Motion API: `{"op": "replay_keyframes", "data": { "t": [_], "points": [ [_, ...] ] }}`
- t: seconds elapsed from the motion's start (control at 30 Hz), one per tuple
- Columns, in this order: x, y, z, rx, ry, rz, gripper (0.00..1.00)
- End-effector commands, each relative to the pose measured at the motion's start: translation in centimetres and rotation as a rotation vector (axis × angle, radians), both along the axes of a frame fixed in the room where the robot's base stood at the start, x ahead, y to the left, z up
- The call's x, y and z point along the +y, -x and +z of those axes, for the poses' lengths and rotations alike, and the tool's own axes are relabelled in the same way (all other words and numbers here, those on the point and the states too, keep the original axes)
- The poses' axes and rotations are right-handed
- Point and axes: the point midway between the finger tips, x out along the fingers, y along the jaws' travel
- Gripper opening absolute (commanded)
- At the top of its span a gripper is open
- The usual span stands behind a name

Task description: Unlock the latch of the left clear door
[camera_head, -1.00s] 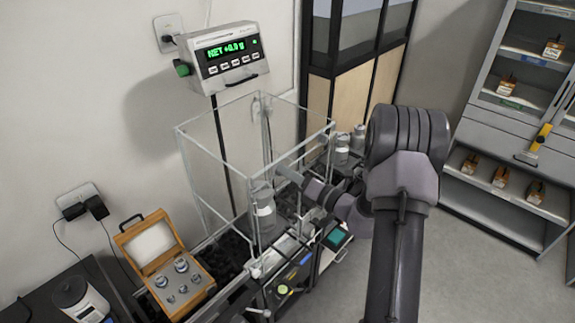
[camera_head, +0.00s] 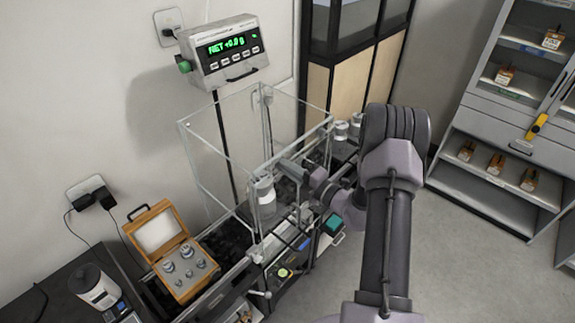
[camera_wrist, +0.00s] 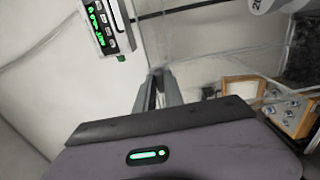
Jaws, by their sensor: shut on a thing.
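The clear draft case (camera_head: 222,140), with thin see-through walls and doors, stands on the bench below the green display. A white-lidded jar (camera_head: 264,192) shows through its panes. My gripper (camera_head: 283,163) reaches in from the right to the clear panes, level with the upper part of the jar. In the wrist view its narrow grey fingers (camera_wrist: 158,82) are close together at a clear pane's edge. They are shut on a small part there, taken as the latch, which the fingers mostly hide. Whether the latch has turned cannot be told.
More jars (camera_head: 341,131) stand behind my arm. A grey shelf cabinet (camera_head: 480,128) is at right; floor between is clear.

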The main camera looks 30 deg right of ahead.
Motion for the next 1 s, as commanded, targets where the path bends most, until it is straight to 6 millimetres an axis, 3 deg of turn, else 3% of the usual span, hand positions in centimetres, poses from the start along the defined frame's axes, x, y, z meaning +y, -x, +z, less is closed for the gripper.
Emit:
{"op": "replay_keyframes", "data": {
  "t": [0.6,0.63,0.7,1.0],
  "points": [
    [0.02,0.02,-0.08,0.013,-0.033,0.001,0.0],
    [0.03,0.02,-0.08,0.013,-0.033,0.001,0.19],
    [0.02,0.02,-0.07,0.013,-0.032,0.0,0.32],
    [-0.01,0.03,-0.03,0.011,-0.031,0.0,0.35]
  ]
}}
